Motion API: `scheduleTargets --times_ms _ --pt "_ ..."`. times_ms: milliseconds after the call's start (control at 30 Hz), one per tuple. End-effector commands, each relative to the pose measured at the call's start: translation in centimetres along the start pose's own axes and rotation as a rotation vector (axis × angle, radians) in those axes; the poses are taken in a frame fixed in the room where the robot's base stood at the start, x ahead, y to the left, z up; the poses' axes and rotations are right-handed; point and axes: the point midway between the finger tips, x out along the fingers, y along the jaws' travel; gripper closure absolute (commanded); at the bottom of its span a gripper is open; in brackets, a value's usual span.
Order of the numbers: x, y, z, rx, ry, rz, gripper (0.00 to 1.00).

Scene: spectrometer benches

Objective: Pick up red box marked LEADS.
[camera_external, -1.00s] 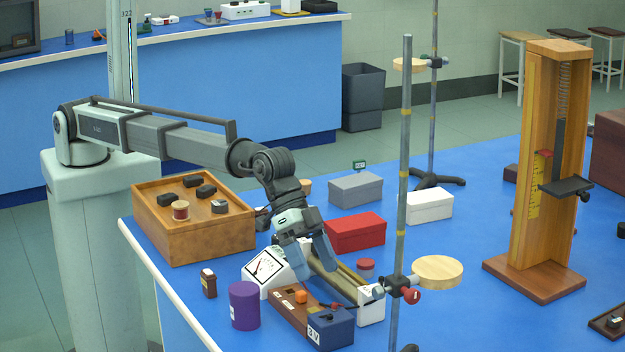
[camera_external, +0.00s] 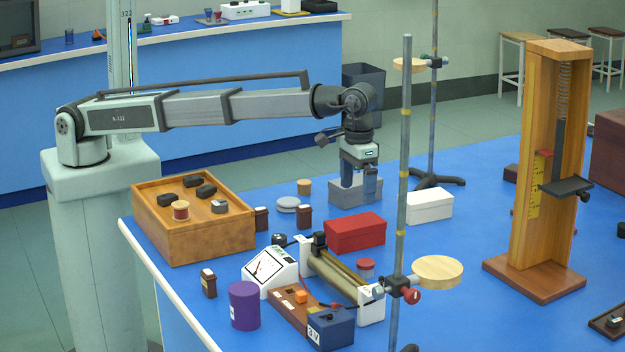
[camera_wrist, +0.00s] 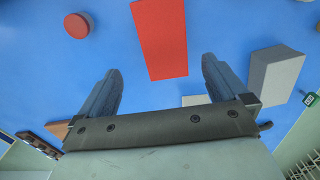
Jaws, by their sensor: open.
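The red box (camera_external: 355,233) lies shut on the blue bench, right of the wooden case and behind the slide rheostat. No LEADS marking is readable on it. It also shows in the wrist view (camera_wrist: 160,38), top centre, just ahead of the space between my fingers. My gripper (camera_external: 358,200) points down with open, empty fingers. In the external view it hangs behind the red box and in front of the grey box (camera_external: 343,196), partly hiding it. In the wrist view my gripper (camera_wrist: 160,72) has both fingers apart, touching nothing.
A white box (camera_external: 430,206) stands right of my gripper. A tall clamp stand (camera_external: 403,150) rises in front, to the right. The meter (camera_external: 270,270), rheostat (camera_external: 340,275) and wooden case (camera_external: 215,235) lie to the left and front. Clear blue bench surrounds much of the red box.

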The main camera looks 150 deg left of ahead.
Motion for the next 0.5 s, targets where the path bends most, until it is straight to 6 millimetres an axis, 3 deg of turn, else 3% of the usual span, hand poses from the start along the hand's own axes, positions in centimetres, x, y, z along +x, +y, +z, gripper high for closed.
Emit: scheduleTargets --times_ms 300,500 --pt "5.3 -0.1 0.1 0.002 -0.001 -0.001 0.0" --pt "7.1 0.0 0.1 0.003 0.0 0.001 0.0"
